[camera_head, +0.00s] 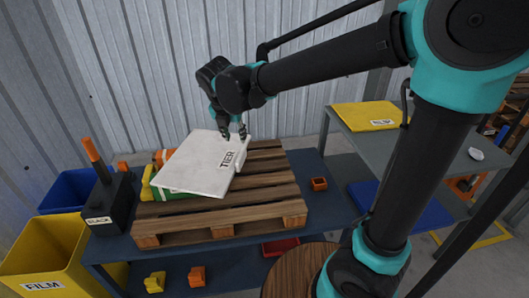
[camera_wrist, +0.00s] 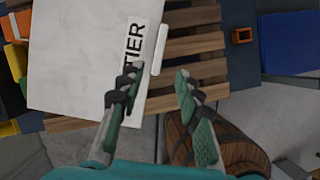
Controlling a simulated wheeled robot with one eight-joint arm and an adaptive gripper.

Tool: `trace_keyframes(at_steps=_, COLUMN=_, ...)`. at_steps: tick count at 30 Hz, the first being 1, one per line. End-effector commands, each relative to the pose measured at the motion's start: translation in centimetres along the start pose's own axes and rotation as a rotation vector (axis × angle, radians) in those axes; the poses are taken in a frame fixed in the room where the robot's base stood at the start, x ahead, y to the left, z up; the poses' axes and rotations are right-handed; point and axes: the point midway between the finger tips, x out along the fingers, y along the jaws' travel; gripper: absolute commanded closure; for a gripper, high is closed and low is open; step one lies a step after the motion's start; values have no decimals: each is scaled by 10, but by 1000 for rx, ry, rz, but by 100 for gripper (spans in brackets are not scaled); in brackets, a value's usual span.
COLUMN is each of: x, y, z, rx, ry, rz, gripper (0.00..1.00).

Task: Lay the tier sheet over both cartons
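The white tier sheet (camera_head: 203,163), marked TIER, lies slightly tilted over the left part of the wooden pallet (camera_head: 265,190). A green-and-white carton edge (camera_head: 172,192) shows under its front left, and an orange part (camera_head: 163,156) shows at its back left. The rest of the cartons is hidden under the sheet. My gripper (camera_head: 234,135) is above the sheet's back right part. In the wrist view my gripper (camera_wrist: 156,74) has its fingers apart with nothing between them. The sheet's white raised tab (camera_wrist: 159,50) is just beyond the fingertips; I cannot tell whether they touch it.
A black box (camera_head: 107,205) with an orange upright handle stands left of the pallet. Yellow (camera_head: 40,262) and blue (camera_head: 68,188) bins stand farther left. A grey side table (camera_head: 440,150) holds a yellow FILM pack (camera_head: 366,116).

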Motion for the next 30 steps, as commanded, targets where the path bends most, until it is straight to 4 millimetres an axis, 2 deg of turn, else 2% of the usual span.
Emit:
trace_keyframes(at_steps=5, x=2, y=-6, z=1, rx=34, ry=2, rz=-1, gripper=65)
trace_keyframes(at_steps=8, x=11, y=-29, z=6, rx=180, ry=10, rz=-4, gripper=65)
trace_keyframes(at_steps=11, x=27, y=-71, z=8, rx=457, ry=25, rz=-11, gripper=65)
trace_keyframes(at_steps=12, x=34, y=-90, z=9, rx=595, ry=32, rz=-14, gripper=65)
trace_keyframes(at_steps=17, x=59, y=-169, z=-2, rx=1174, ry=52, rz=-27, gripper=65)
trace_keyframes(at_steps=20, x=72, y=-214, z=-16, rx=1537, ry=59, rz=-34, gripper=65)
trace_keyframes(at_steps=24, x=87, y=-270, z=-44, rx=2046, ry=65, rz=-42, gripper=65)
trace_keyframes(at_steps=27, x=96, y=-301, z=-67, rx=2383, ry=67, rz=-44, gripper=65)
trace_keyframes(at_steps=30, x=102, y=-323, z=-87, rx=2660, ry=69, rz=-41, gripper=65)
